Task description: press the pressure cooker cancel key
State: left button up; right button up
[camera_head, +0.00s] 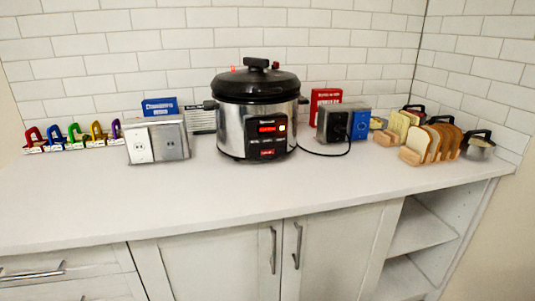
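A pressure cooker (235,125) with a black lid and a steel body stands upright on the white counter, near the middle of the head view. Its dark front panel (268,138) faces me, with a red lit display (267,129) and a small light at its upper right. Rows of small keys sit below the display; their labels are too small to read, so I cannot tell which is the cancel key. Neither of my grippers shows in the view.
Outlet boxes (157,142) stand left of the cooker and a dark outlet box (333,124) with a black cord stands right. Coloured padlocks (74,134) line the far left. Bread slices (417,145) and pots are at right. The counter front (230,190) is clear.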

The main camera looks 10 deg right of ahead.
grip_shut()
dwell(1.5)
